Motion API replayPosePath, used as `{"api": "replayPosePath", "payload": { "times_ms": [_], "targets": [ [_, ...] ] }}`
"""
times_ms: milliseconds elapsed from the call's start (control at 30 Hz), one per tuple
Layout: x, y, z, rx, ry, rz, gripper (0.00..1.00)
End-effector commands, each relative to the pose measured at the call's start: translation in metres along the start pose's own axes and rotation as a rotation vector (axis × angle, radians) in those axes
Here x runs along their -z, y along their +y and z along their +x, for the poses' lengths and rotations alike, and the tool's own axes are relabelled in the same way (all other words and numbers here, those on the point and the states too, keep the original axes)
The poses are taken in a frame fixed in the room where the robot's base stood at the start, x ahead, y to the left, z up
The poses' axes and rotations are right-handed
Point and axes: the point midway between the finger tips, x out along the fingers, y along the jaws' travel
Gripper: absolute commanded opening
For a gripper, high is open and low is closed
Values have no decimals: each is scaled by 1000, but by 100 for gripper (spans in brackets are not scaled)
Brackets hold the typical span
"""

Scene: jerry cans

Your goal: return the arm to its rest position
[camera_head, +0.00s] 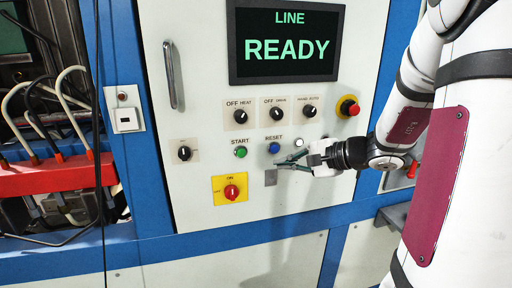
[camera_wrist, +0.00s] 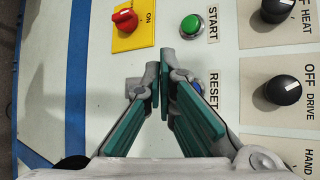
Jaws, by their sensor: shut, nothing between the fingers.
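My arm (camera_head: 428,105) reaches in from the right in the head view. My gripper (camera_head: 280,163) is in front of the control panel (camera_head: 210,65), just below the blue RESET button (camera_head: 274,148). In the wrist view my gripper (camera_wrist: 162,80) has its green-padded fingers together at the tips, with nothing between them. The RESET button (camera_wrist: 197,88) is partly hidden behind a finger there. The green START button (camera_wrist: 190,27) and the red rotary switch (camera_wrist: 124,19) on its yellow plate lie beyond the fingertips. I cannot tell whether the fingers touch the panel.
The screen (camera_head: 287,42) reads LINE READY. Black knobs (camera_head: 240,116) and a red emergency button (camera_head: 348,107) stick out of the panel, and a metal handle (camera_head: 173,75) is at its left. A red block with cables (camera_head: 45,176) is at far left. A blue frame (camera_head: 200,240) runs below.

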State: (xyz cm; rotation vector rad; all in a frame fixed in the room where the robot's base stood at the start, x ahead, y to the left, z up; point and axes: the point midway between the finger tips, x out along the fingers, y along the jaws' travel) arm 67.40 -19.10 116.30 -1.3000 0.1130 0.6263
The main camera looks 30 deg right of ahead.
Motion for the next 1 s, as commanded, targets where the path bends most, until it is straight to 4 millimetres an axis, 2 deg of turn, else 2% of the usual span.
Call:
{"api": "replayPosePath", "payload": {
  "times_ms": [167, 267, 367, 533, 600, 733, 833, 1000],
  "targets": [
    [0, 0, 0, -1, -1, -1, 0],
    [-12, 0, 3, -22, -19, -25, 0],
    [-46, 4, 9, -97, -73, -104, 0],
    [-138, 29, 7, -324, -210, -358, 0],
    [-170, 43, -2, -419, -252, -479, 0],
    [-213, 69, -27, -574, -299, -712, 0],
    [-232, 85, -50, -672, -308, -899, 0],
    [-244, 99, -88, -779, -271, -1206, 0]
  ]
}}
